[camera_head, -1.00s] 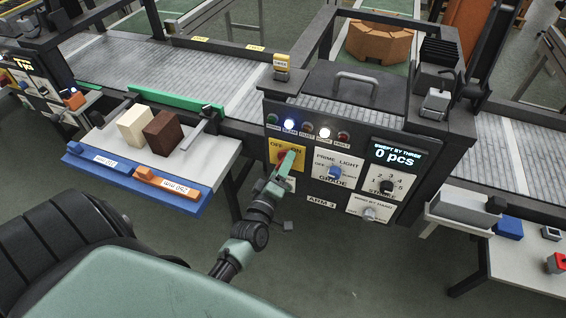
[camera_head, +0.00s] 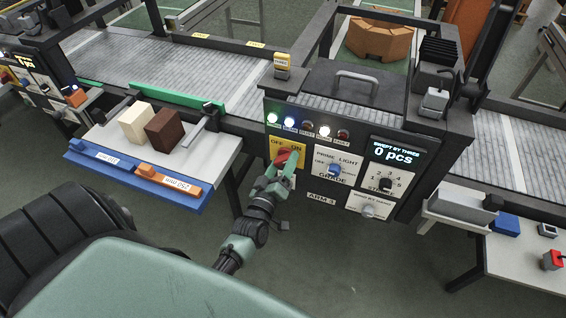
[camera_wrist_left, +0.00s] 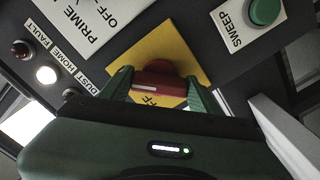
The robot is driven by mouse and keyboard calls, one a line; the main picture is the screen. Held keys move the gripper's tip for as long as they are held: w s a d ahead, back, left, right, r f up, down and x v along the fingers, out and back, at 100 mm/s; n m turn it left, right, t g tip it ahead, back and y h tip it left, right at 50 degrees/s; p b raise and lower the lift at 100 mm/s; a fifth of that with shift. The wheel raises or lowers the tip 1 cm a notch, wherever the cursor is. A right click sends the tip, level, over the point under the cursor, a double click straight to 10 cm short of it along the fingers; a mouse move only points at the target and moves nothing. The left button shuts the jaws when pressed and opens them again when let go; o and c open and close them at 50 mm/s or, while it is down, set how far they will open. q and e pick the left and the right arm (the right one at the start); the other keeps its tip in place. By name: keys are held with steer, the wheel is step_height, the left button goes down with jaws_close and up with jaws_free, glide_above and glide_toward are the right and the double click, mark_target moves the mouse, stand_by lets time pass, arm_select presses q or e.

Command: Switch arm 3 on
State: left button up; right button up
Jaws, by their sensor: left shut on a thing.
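The panel labelled ARM 3 (camera_head: 321,198) carries a yellow plate (camera_head: 275,146) marked OFF and ON, with a red rotary knob (camera_head: 284,156) on it. My left gripper (camera_head: 281,170) is at this knob, its green fingers closed around it. In the left wrist view the red knob (camera_wrist_left: 157,78) sits between the two fingers (camera_wrist_left: 158,92), over the yellow plate (camera_wrist_left: 178,45); part of the OFF lettering shows below it. In the head view the knob lies tilted toward the ON side. My right gripper is not in view.
Right of the knob are the PRIME LIGHT/GRADE dial (camera_head: 336,169) and the STROKE dial (camera_head: 387,184). The display (camera_head: 395,154) reads 0 pcs. A side shelf (camera_head: 190,160) with cream and brown blocks stands left of my gripper. A green SWEEP button (camera_wrist_left: 264,11) shows in the left wrist view.

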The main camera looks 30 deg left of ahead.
arm_select(q)
steer(key=o, duration=1.4)
steer(key=b+v, duration=0.1)
steer(key=v, duration=0.6)
steer(key=shift+s+b, duration=0.35)
